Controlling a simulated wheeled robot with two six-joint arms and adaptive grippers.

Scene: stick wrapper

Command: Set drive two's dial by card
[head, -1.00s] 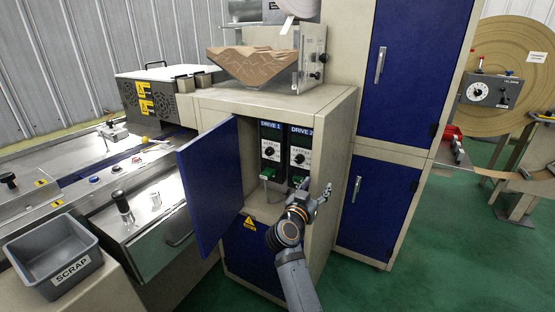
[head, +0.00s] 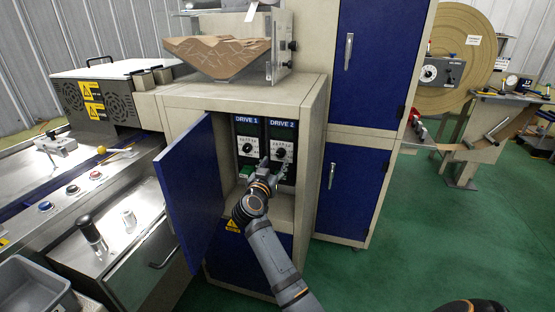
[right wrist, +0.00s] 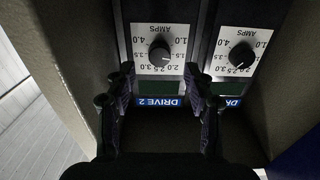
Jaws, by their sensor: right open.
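The drive 2 unit (head: 282,124) stands inside the open cabinet with a black dial (head: 281,153) on a white AMPS scale plate. The dial (right wrist: 160,53) and its blue DRIVE 2 label (right wrist: 157,101) also show in the right wrist view. My right gripper (head: 265,168) is in the cabinet opening, just in front of the drives. In the right wrist view its open fingers (right wrist: 159,72) flank the space below the dial, with nothing between them. Any contact with the panel cannot be told. The setting card is not clearly identifiable. My left gripper is not in view.
The drive 1 unit (head: 247,122) with its similar dial (right wrist: 242,55) is right beside drive 2. The open blue door (head: 188,190) stands to the left of my right arm, and the cabinet side wall (head: 314,150) is close on the right. A white tag (head: 251,11) hangs above the hopper.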

